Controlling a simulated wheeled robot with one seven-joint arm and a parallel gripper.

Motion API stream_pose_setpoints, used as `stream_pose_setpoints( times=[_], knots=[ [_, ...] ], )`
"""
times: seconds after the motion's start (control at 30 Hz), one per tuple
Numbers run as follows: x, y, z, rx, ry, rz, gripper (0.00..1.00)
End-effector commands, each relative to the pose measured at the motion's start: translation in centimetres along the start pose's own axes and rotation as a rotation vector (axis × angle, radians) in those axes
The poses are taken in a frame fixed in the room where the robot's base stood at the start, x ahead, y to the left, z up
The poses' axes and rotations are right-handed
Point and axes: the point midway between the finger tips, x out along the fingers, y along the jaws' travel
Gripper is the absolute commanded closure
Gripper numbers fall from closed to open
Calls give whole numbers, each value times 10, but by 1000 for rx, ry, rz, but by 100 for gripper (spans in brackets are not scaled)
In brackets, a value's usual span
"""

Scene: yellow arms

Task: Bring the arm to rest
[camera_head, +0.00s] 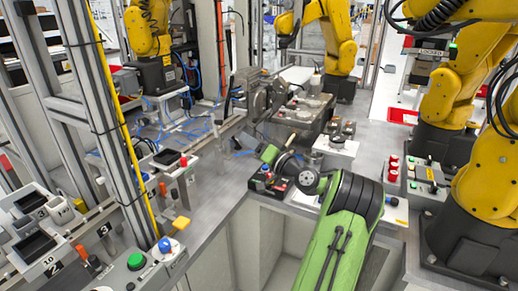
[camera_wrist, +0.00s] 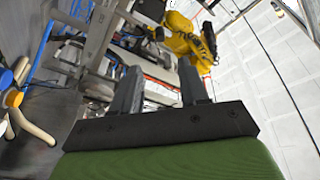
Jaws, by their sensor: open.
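My gripper (camera_wrist: 160,82) shows in the wrist view with its two grey fingers apart and nothing between them. It points toward a yellow robot arm (camera_wrist: 188,40) and machinery in the background. In the head view my green and black arm reaches up from the bottom over the grey workbench (camera_head: 217,190). Its far end, with a small green part, is near the middle of the bench. The fingers are too small there to tell apart clearly.
Several yellow robot arms (camera_head: 472,85) stand at the right and back. A metal frame post (camera_head: 100,110) rises on the left. A machine vise (camera_head: 262,95) and fixtures stand beyond my arm. A control panel with a green button (camera_head: 136,261) is at lower left.

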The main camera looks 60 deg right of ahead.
Motion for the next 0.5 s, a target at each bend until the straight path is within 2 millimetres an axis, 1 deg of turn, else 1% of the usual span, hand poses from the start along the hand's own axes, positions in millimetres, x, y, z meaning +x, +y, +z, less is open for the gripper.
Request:
stream_pose_setpoints(
  times=[0.03,0.1,0.2,0.3,0.5],
  knots=[
    [-12,1,-1,2,1,4,56],
    [-25,1,-1,2,2,3,56],
    [-36,0,0,1,0,1,56],
    [-40,0,0,-1,-1,-1,56],
    [-39,0,0,-1,-1,-1,56]
  ],
)
